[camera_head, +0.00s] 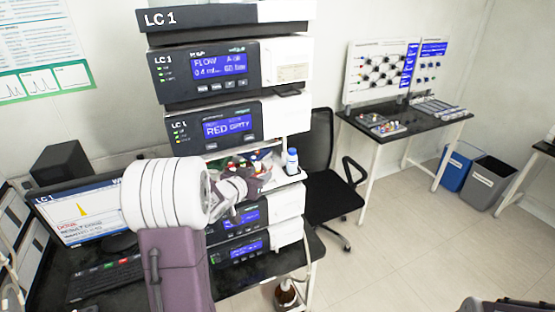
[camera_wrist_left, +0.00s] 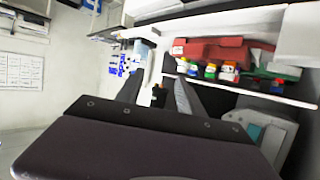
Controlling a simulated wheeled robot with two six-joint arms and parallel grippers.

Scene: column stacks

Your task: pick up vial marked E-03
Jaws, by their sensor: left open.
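An open compartment in the LC 1 stack holds small vials (camera_wrist_left: 210,70) with coloured caps, beside a red rack (camera_wrist_left: 210,50), in the left wrist view. In the head view they show only partly behind my left gripper (camera_head: 262,180). No label can be read, so I cannot tell which vial is E-03. In the left wrist view, my left gripper (camera_wrist_left: 158,82) is open, its fingers pointing toward the compartment. A small dark object shows between the fingers; I cannot tell what it is or its distance. My right gripper is not in view.
A white bottle with a blue cap (camera_head: 292,162) stands at the right end of the compartment's tray. Instrument modules (camera_head: 211,72) stack above and below the opening. A monitor (camera_head: 80,212) stands at left, and a black chair (camera_head: 330,185) at right.

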